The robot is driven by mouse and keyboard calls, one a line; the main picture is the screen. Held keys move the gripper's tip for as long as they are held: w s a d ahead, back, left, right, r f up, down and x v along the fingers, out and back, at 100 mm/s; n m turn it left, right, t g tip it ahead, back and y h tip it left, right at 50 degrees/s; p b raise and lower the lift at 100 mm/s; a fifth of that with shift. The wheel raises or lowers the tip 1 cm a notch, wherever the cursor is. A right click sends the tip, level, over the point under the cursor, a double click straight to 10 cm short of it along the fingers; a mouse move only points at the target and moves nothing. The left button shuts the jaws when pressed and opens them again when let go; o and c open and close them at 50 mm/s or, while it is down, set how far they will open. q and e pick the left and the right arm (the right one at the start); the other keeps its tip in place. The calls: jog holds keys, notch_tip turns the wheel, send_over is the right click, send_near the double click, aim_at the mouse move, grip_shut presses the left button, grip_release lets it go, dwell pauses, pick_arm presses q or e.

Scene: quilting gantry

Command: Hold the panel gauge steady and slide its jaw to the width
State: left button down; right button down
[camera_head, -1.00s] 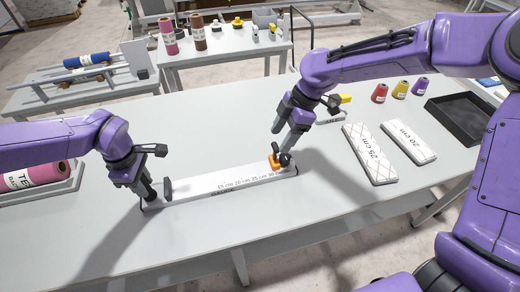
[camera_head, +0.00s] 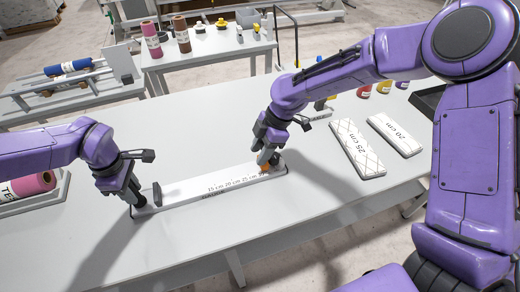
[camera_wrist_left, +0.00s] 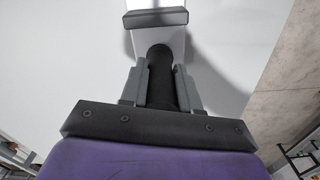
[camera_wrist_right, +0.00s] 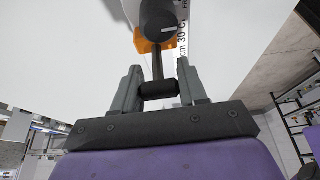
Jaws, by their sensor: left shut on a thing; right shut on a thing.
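The panel gauge (camera_head: 190,196) is a long white bar lying on the grey table, with centimetre marks printed towards its right end. My left gripper (camera_head: 132,200) is shut on the black upright handle (camera_wrist_left: 160,75) at the gauge's left end. A dark fixed block (camera_head: 157,193) stands on the bar just beside it. The orange sliding jaw (camera_head: 266,168) is by the 30 cm mark and is partly hidden by my right gripper (camera_head: 267,157). In the right wrist view, that gripper is shut on a thin black bar (camera_wrist_right: 158,89) of the orange jaw (camera_wrist_right: 150,44), below a round black knob (camera_wrist_right: 158,20).
White quilted panels marked 25 cm (camera_head: 358,150) and 20 cm (camera_head: 394,135) lie to the right. Spools and a black tray (camera_head: 428,102) are beyond them. A pink roll (camera_head: 35,183) lies in a holder at the left. The table in front of the gauge is clear.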

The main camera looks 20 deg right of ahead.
pick_arm(q)
jog(key=shift+s+f, duration=0.15)
jog(key=shift+f, duration=0.1)
pick_arm(e)
send_over(232, 174)
jog(key=shift+a, duration=0.15)
jog(key=c, duration=0.7)
grip_release()
jog(key=v, duration=1.2)
jog(key=shift+s, duration=0.1)
